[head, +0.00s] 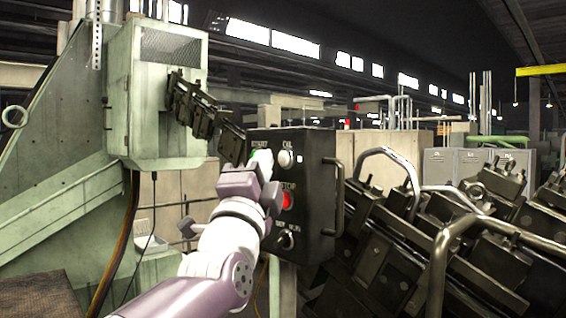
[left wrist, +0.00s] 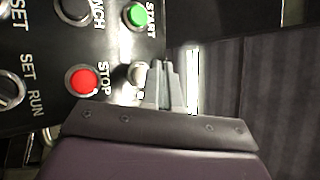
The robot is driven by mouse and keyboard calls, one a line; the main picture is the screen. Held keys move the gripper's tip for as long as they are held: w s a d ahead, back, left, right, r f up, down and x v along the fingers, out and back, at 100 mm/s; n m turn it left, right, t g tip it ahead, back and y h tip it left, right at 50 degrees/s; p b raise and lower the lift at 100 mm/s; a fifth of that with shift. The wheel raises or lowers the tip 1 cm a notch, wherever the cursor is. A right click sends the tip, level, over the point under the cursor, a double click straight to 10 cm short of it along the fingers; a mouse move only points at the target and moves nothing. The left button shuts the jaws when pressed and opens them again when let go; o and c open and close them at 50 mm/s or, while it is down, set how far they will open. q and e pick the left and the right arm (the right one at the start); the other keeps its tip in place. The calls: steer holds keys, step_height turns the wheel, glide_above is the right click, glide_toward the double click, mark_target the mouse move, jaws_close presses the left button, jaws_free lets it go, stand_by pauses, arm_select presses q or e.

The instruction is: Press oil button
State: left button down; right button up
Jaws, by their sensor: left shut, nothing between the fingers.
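The dark control panel (head: 318,170) carries the OIL button (head: 285,159), a pale round knob at its upper right under the label OIL. In the left wrist view the pale button (left wrist: 137,75) is partly hidden by my fingers. My left gripper (head: 262,158) is shut and empty, its fingertips in front of the panel just left of the OIL button. In the left wrist view the closed left gripper (left wrist: 163,68) appears right beside the button; I cannot tell if they touch. My right gripper is not in view.
The red STOP button (head: 286,201) is below OIL, with a selector knob (head: 285,241) lower. The green START button (left wrist: 138,15) shows in the left wrist view, mostly hidden in the head view. A handle (head: 339,198) sticks out at the panel's right. Dark machinery (head: 400,250) crowds the right.

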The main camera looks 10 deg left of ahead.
arm_select(q)
steer(key=s+a+b, duration=0.2)
steer(key=s, duration=0.1)
steer(key=shift+s+a, duration=0.25)
steer(key=shift+a, duration=0.1)
stand_by(0.5)
